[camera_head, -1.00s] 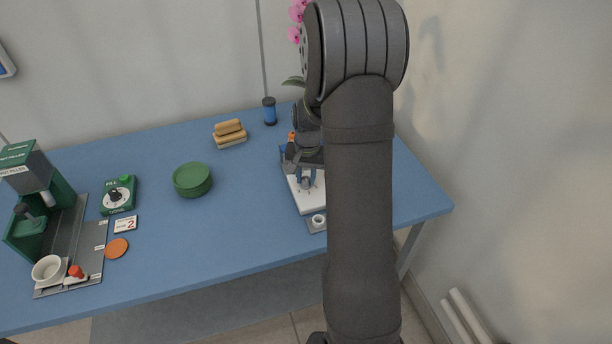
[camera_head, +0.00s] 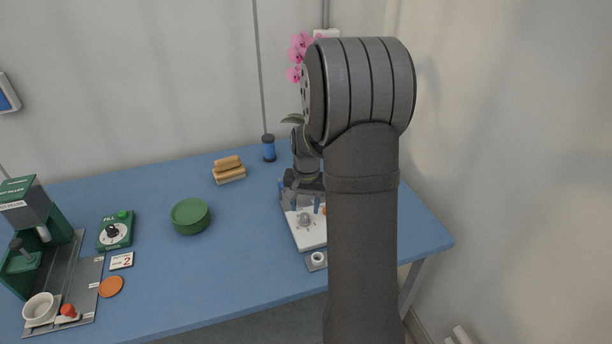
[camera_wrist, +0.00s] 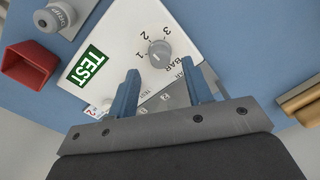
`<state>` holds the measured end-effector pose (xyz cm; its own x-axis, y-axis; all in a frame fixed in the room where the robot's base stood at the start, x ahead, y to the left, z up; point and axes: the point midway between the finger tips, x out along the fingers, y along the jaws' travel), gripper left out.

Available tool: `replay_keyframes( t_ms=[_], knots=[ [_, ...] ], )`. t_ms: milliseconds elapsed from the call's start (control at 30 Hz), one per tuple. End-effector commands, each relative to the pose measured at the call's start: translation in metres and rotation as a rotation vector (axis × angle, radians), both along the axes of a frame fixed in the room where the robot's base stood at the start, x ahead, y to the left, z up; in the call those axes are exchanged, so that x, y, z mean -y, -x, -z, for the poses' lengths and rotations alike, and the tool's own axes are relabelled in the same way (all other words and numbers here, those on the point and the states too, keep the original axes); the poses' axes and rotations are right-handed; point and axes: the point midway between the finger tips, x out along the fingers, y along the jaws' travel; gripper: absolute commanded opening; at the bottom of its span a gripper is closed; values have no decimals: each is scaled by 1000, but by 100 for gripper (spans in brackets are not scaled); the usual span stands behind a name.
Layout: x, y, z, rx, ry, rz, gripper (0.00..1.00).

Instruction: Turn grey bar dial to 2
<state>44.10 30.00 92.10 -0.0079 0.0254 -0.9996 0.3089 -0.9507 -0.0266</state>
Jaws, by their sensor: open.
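The grey bar dial (camera_wrist: 158,53) is a round knob on a white panel (camera_wrist: 118,32) with the numbers 1, 2 and 3 and the word BAR around it. A pale mark shows on the knob, but I cannot tell surely which number it points to. The dial also shows in the head view (camera_head: 305,220), on the white panel at the right of the table. My gripper (camera_wrist: 157,70) is open, with its two blue fingers apart and nothing between them. It is close to the dial and seems not to touch it. In the head view my gripper (camera_head: 305,207) is over the panel.
The blue table between is clear.

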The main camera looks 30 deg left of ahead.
Motion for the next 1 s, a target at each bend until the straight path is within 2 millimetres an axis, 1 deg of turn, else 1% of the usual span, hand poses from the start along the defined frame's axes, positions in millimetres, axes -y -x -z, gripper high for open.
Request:
replay_keyframes(
  t_ms=[33,300,400,500,600,700,1000],
  knots=[
    [0,-1,-14,5,-4,0,46],
    [2,-1,-81,5,-4,0,46],
    [2,-1,-102,4,-2,1,46],
    [3,-1,-118,3,-2,1,46],
    [3,-2,-130,3,-2,1,46],
    [4,-1,-137,1,0,1,46],
    [4,-1,-139,0,0,0,46]
  ],
)
